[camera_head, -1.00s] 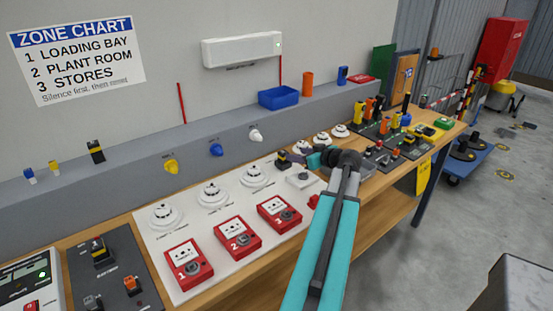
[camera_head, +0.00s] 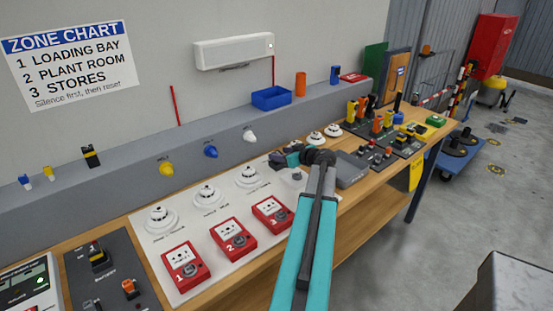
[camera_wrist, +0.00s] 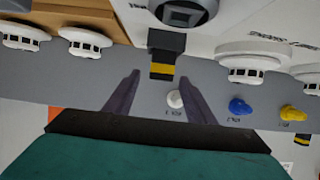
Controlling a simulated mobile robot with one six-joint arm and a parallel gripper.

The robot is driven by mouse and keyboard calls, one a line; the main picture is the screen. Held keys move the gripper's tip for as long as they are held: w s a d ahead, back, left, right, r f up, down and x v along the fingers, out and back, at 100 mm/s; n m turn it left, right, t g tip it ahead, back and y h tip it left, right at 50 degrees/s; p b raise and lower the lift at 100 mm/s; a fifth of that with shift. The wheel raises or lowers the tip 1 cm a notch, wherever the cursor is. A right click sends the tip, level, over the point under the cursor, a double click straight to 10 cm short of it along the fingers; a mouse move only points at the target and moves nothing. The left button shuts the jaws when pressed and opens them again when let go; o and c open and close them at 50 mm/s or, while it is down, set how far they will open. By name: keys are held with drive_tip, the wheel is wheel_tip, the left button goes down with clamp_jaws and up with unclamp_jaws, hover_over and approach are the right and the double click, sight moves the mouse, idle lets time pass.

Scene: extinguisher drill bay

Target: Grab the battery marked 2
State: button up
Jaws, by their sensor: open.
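Between the fingers of my gripper (camera_wrist: 161,88) in the wrist view is a black block with a yellow band (camera_wrist: 164,56), which looks like a battery. It lies just past the fingertips, with a gap to both sides, and no number is readable on it. In the head view my gripper (camera_head: 280,158) is over the back of the white panel and mostly hides that block. Another (camera_head: 98,256) sits in the dark dock at the lower left. My gripper is open and empty.
The white panel holds white detectors (camera_head: 208,195) and red call points (camera_head: 232,238) close to my arm. Yellow, blue and white knobs (camera_head: 249,134) line the ledge face. A blue bin (camera_head: 271,98) sits on the ledge. Crowded dark trays (camera_head: 378,150) stand at the right.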

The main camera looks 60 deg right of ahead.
sight(275, 152)
drive_tip(key=shift+w+d+f, duration=0.2)
drive_tip(key=shift+w+f, duration=0.1)
drive_tip(key=shift+w, duration=0.3)
drive_tip(key=shift+w, duration=0.15)
drive_tip(key=shift+p+x, duration=1.7)
drive_tip(key=shift+x, duration=0.8)
drive_tip(key=shift+f, duration=0.1)
clamp_jaws()
drive_tip(key=shift+r+b, duration=1.2)
drive_tip(key=shift+r, duration=0.55)
drive_tip(key=s+a+b, duration=0.1)
drive_tip(key=s+a, duration=0.1)
drive_tip(key=s, duration=0.3)
drive_tip(key=s+a+r+b, duration=0.1)
drive_tip(key=s+b, duration=0.1)
drive_tip(key=s, duration=0.3)
drive_tip(key=s+a+b, duration=0.2)
drive_tip(key=s, duration=0.3)
drive_tip(key=shift+a+r, duration=0.3)
drive_tip(key=shift+a, duration=0.05)
